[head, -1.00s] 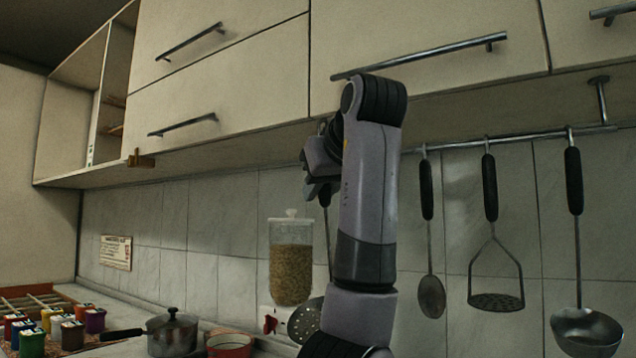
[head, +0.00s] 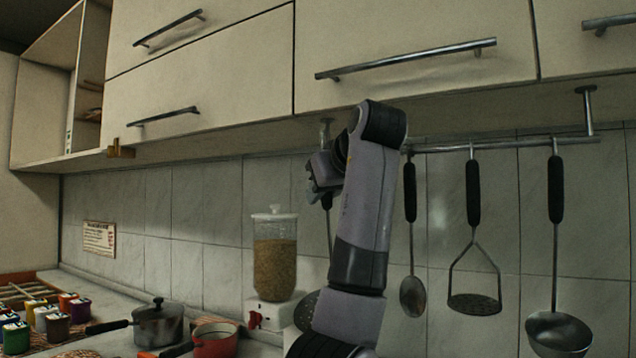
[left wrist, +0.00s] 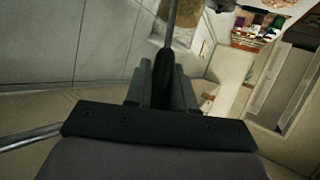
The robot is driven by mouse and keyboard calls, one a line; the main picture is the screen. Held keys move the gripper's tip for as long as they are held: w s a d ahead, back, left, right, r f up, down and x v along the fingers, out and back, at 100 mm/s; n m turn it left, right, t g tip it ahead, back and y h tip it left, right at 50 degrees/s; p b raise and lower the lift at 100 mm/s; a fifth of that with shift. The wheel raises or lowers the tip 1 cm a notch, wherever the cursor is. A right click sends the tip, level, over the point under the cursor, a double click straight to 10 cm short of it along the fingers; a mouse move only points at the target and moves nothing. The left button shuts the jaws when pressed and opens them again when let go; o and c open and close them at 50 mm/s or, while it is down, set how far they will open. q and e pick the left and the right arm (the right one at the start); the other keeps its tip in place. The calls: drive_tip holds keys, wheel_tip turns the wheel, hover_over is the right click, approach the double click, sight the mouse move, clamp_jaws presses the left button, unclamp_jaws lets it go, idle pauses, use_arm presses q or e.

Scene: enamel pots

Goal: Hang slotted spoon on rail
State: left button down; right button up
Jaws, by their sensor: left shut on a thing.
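My left gripper (head: 322,192) is shut on the black handle of the slotted spoon, just below the rail's left end. In the left wrist view the black handle (left wrist: 163,78) sits between the jaws. The spoon hangs down, its thin metal shaft (head: 329,235) and part of its perforated head (head: 304,309) showing; my left arm covers the rest. The metal rail (head: 500,144) runs under the cabinets; my arm hides part of its left side. It also shows in the left wrist view (left wrist: 30,137). I cannot tell whether the spoon touches the rail. My right gripper is not in view.
A solid spoon (head: 412,296), a masher (head: 473,302) and a ladle (head: 557,332) hang on the rail to the right. Cabinets (head: 400,60) are close above.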

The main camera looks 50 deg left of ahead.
use_arm(q)
drive_tip(key=w+a+f+p, duration=0.2)
drive_tip(key=w+p, duration=0.3)
drive_tip(key=w, duration=0.2)
drive_tip(key=shift+f+p, duration=0.15)
drive_tip(key=shift+p, duration=0.25)
idle(0.7)
drive_tip(key=shift+a, duration=0.1)
drive_tip(key=c, duration=0.9)
unclamp_jaws()
drive_tip(key=shift+s, duration=0.1)
